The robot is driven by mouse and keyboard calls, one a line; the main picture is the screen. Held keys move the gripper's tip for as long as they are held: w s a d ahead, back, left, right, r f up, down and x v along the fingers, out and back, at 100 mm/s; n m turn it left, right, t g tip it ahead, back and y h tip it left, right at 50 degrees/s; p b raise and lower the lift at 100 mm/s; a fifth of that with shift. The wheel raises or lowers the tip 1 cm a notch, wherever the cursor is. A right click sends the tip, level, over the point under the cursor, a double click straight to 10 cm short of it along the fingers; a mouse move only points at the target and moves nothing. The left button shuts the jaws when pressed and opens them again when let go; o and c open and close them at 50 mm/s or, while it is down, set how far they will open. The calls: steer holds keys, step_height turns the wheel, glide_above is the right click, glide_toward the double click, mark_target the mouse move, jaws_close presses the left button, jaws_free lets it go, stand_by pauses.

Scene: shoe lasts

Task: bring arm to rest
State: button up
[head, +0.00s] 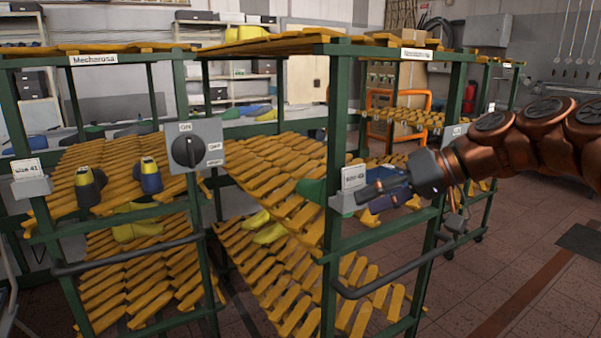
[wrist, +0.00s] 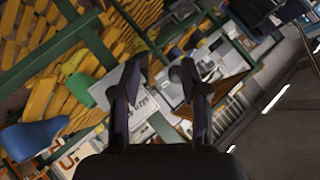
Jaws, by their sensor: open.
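My arm reaches in from the right in the head view, copper-coloured with dark joints. My gripper (head: 382,187) is at the front post of the right green rack (head: 333,140), beside a size label holder (head: 353,178). In the wrist view my gripper (wrist: 158,82) shows two dark fingers spread apart with nothing between them. A blue shoe last (head: 390,203) lies partly hidden behind the gripper; a blue last also shows at the left of the wrist view (wrist: 32,138). A green last (head: 312,189) lies left of the post.
The left rack (head: 192,230) carries a switch box (head: 194,146) and two dark-and-yellow lasts (head: 150,176) on yellow slats. A black handle bar (head: 400,268) juts out below the gripper. Tiled floor (head: 500,260) is open at the lower right.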

steer(key=s+a+f+m+g+h+p, duration=0.1)
steer(key=s+a+f+g+h+p, duration=0.2)
steer(key=s, duration=0.5)
steer(key=s+a+f+m+g+h+p, duration=0.1)
steer(key=s+f+h+p, duration=0.2)
steer(key=s+f, duration=0.35)
steer(key=s+d+f+m+h+p, duration=0.1)
steer(key=s+d+f+h+p, duration=0.1)
steer(key=s, duration=0.6)
steer(key=s+d+f+m+g+h+p, duration=0.1)
steer(key=s+d+f+h+p, duration=0.1)
steer(key=s+d, duration=0.5)
steer(key=shift+s+f+m+g+h+p, duration=0.3)
steer(key=shift+s+f+h+p, duration=0.15)
steer(key=shift+s+p, duration=0.6)
steer(key=shift+s, duration=0.1)
